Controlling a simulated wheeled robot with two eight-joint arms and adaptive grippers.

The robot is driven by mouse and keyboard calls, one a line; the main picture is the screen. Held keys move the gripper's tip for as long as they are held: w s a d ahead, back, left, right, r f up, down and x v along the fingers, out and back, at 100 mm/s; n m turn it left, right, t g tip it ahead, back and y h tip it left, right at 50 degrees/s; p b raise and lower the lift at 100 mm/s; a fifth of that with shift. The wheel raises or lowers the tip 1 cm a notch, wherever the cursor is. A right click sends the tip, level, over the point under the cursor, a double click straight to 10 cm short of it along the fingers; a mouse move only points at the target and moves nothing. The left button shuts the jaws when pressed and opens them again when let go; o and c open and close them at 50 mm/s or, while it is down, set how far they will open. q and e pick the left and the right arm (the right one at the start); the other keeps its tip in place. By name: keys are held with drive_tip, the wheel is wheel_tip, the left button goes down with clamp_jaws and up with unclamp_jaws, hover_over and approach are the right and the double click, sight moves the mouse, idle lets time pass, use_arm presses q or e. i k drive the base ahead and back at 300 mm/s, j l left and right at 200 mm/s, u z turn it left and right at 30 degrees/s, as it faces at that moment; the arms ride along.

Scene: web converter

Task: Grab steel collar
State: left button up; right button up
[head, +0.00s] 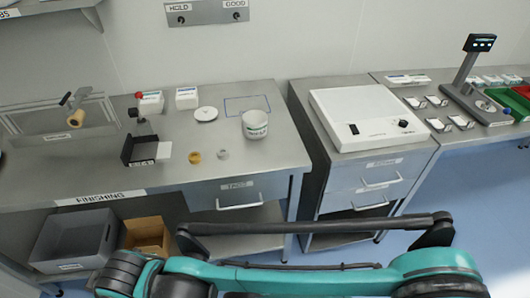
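A small grey ring (222,154), which looks like the steel collar, lies on the metal bench marked FINISHING (98,197). It is near the bench's front edge. A yellow-brown ring (195,157) lies just to its left, apart from it. A white tub (255,124) stands behind and to the right of the grey ring. One of my teal arms crosses the bottom of the head view, below the bench front. Neither gripper shows in the view.
A black holder (140,149) stands left of the rings, and a white disc (206,114) lies behind them. White boxes (187,98) stand farther back. A flat white machine (369,119) is on the right counter. The bench between rings and tub is clear.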

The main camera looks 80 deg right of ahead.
sight(223, 153)
drive_tip(key=z, duration=2.3)
drive_tip(key=j+z, duration=0.15)
drive_tip(key=i+j, duration=0.15)
drive_tip(key=j, duration=0.25)
drive_tip(key=i+j, duration=0.15)
drive_tip(key=j, duration=0.25)
